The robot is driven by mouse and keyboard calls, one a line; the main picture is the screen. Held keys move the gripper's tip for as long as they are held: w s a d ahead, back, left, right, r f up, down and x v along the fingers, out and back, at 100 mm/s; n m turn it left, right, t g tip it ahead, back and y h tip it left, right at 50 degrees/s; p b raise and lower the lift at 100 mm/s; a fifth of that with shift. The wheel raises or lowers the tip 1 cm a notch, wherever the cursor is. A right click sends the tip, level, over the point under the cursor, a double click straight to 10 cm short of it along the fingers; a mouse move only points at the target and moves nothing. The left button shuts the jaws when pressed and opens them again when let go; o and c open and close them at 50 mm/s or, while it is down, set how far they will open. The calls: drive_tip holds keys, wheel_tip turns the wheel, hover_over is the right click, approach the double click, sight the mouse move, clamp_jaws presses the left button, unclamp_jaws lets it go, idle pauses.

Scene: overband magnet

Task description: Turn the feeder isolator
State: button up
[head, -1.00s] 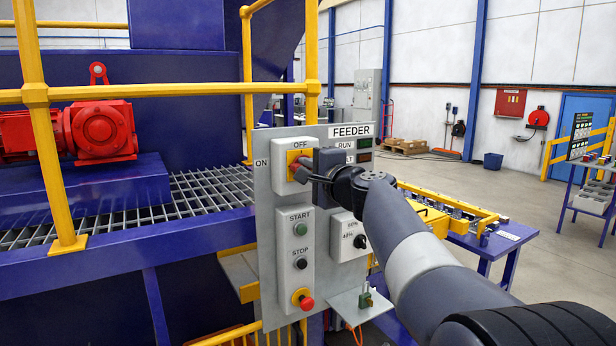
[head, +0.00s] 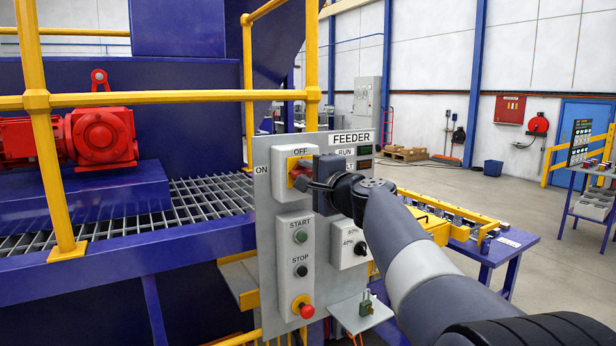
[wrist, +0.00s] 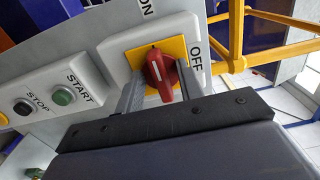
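The feeder isolator is a red rotary handle (wrist: 160,76) on a yellow square plate (wrist: 130,66), in a grey box at the panel's top. In the head view the handle (head: 295,172) is partly covered by my gripper (head: 306,182). In the wrist view my gripper (wrist: 160,82) has one finger on each side of the handle, with narrow gaps showing, so it looks open. The handle's long side runs slightly slanted between the fingers. ON is marked to the panel's left and OFF above the handle. Firm contact cannot be made out.
The feeder panel (head: 264,215) has START (head: 300,236) and STOP (head: 301,270) buttons and a red stop button (head: 305,310) below the isolator. A small selector (head: 359,247) sits close under my wrist. Yellow rails (head: 150,97) stand left. Open floor lies to the right.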

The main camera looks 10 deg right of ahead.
drive_tip(key=b+v, duration=0.1)
drive_tip(key=v, duration=0.9)
drive_tip(key=shift+s, duration=0.4)
drive_tip(key=shift+w, duration=0.1)
drive_tip(key=p+x, duration=0.1)
drive_tip(key=x, duration=0.9)
drive_tip(key=shift+w, duration=0.4)
drive_tip(key=shift+s, duration=0.1)
